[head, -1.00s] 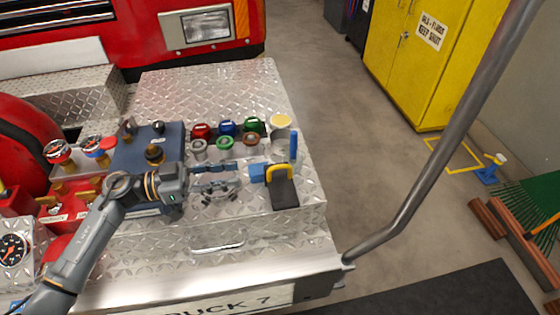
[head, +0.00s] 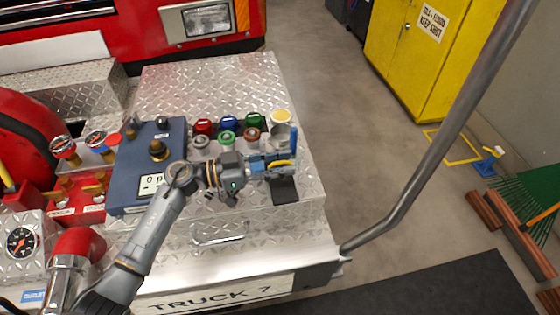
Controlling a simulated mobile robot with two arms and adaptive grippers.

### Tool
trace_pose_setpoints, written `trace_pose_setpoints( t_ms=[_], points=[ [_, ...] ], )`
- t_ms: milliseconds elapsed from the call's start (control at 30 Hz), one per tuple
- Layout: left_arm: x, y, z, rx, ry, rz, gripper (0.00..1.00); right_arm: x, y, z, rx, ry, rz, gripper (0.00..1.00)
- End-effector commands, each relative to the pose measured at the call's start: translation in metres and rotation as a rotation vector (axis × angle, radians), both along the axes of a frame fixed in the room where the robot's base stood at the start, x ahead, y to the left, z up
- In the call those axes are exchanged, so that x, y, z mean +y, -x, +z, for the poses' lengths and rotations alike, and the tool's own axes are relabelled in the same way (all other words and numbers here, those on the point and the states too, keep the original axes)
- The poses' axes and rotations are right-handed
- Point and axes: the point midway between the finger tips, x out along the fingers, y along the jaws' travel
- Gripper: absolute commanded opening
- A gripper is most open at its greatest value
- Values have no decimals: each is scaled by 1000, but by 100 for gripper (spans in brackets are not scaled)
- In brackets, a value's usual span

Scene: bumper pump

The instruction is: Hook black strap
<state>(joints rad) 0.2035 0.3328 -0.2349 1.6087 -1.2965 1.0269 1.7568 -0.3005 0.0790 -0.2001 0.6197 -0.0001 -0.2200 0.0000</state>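The black strap (head: 285,191) lies flat at the front right of the diamond-plate deck, below a yellow loop (head: 291,163) and a blue piece. My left gripper (head: 272,166) reaches in from the left and is right at the blue piece and the loop, covering part of them. The fingers overlap the blue piece in this view, so I cannot tell whether they are closed on it. No hook for the strap can be clearly made out. My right gripper is not in view.
Red, blue and green capped fittings (head: 228,125) stand in a row behind the gripper. A cup with a yellow top (head: 281,116) stands at the right. A blue panel (head: 130,150) with knobs is at left. A grey rail (head: 432,165) rises on the right.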

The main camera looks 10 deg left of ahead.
Motion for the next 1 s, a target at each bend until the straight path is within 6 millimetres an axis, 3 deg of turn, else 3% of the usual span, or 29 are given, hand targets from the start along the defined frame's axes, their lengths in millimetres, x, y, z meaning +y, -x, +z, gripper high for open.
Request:
trace_pose_setpoints(
  t_ms=[33, 167, 667, 1000],
  points=[
    [0, 0, 0, 0, 0, 0, 27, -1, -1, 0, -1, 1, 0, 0],
    [0, 0, 0, 0, 0, 0, 0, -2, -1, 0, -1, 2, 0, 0],
    [-1, 5, -2, -29, -11, -1, 0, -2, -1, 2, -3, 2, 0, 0],
    [-9, 30, -18, -222, -75, -3, 0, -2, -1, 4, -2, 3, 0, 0]
  ],
)
